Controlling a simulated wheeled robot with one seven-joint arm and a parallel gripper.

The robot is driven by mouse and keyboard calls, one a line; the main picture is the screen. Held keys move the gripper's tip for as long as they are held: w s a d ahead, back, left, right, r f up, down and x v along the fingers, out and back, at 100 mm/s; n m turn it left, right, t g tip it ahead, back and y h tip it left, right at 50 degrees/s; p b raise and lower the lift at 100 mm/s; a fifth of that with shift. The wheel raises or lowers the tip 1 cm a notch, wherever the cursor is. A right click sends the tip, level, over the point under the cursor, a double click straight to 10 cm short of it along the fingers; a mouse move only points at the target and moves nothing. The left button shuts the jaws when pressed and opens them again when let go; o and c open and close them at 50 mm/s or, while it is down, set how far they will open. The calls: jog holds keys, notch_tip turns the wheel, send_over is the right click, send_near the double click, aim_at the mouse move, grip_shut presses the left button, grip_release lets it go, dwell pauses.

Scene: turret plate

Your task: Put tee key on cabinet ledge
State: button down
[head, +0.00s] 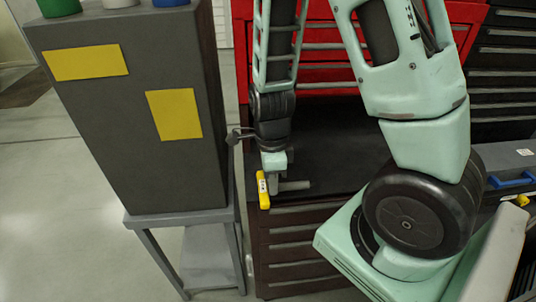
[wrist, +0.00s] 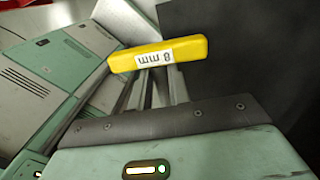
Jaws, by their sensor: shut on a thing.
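The tee key has a yellow handle (head: 263,190) marked "8 mm"; this handle also shows in the wrist view (wrist: 190,49), crosswise at the ends of the fingers. My gripper (head: 272,178) is shut on it, and its fingers (wrist: 160,88) reach up to the handle in the wrist view. The key's shaft is not clear in either view. In the head view the key appears over the front edge of the dark ledge (head: 335,140) of the tool cabinet; I cannot tell its height above it.
A tall dark grey box (head: 130,150) with yellow labels stands on a grey stand (head: 205,265) left of my gripper, with cans on top. Red drawers (head: 325,65) rise behind the ledge. A grey case (head: 510,165) with a blue handle is at the right. The visible ledge top looks clear.

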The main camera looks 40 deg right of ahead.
jog(key=w+d, duration=0.1)
jog(key=w, duration=0.1)
jog(key=w+d+p, duration=0.1)
jog(key=w+d, duration=0.2)
jog(key=w, duration=0.1)
jog(key=shift+w+d, duration=0.2)
jog(key=shift+w, duration=0.2)
jog(key=shift+f+p, duration=0.7)
jog(key=shift+f, duration=1.15)
jog(key=shift+f, duration=0.1)
jog(key=c, duration=1.3)
grip_release()
jog(key=r, duration=0.4)
jog(key=r+b, duration=0.1)
jog(key=r, duration=0.3)
jog(key=w+r, duration=0.1)
jog(key=r, duration=0.3)
jog(key=shift+d+r, duration=0.1)
jog(key=shift+d, duration=0.2)
